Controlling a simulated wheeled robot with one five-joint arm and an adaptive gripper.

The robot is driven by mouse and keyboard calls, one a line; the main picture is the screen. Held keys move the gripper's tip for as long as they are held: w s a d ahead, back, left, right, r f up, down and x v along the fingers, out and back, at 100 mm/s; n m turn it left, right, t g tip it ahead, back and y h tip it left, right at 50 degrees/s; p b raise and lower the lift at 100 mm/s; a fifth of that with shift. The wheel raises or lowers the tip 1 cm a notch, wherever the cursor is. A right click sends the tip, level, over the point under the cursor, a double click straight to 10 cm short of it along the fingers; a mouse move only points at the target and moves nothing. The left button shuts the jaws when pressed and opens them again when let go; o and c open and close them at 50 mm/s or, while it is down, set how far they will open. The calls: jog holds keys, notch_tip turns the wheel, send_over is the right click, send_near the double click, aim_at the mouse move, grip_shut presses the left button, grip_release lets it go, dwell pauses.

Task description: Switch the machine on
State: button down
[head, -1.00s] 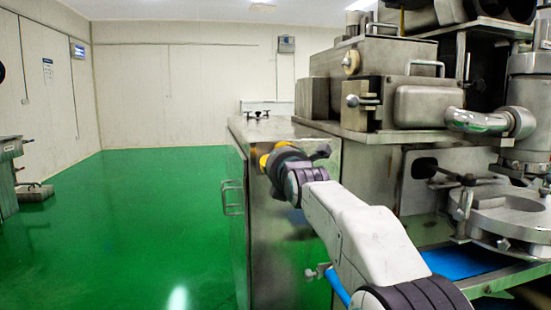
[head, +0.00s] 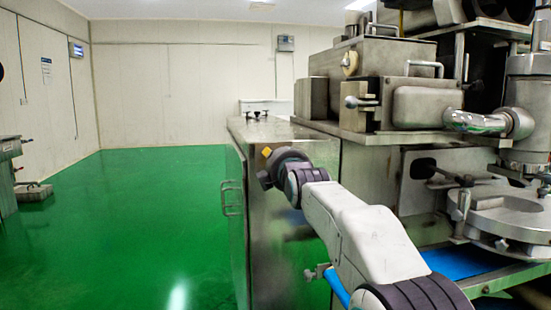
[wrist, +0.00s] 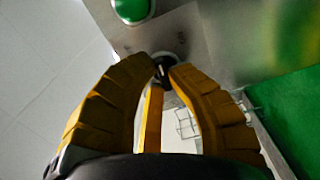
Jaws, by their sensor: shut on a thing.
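A small black rotary switch (wrist: 167,60) with a pale mark sits on a steel panel of the machine in the wrist view. In the head view only a bit of yellow of my gripper (head: 266,152) shows past my dark wrist, at the steel cabinet (head: 265,200). The switch is hidden there.
A round green button or lamp (wrist: 131,8) is on the same panel near the switch. A door handle (head: 231,198) sticks out from the cabinet's left side. The machine's steel body (head: 430,107) stands at right. Green floor (head: 130,220) is open at left.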

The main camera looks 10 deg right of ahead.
jog(key=shift+d+m, duration=0.15)
jog(key=shift+m, duration=3.95)
jog(key=c, duration=1.2)
grip_release()
jog(key=shift+s, duration=0.1)
jog(key=shift+s, duration=5.9)
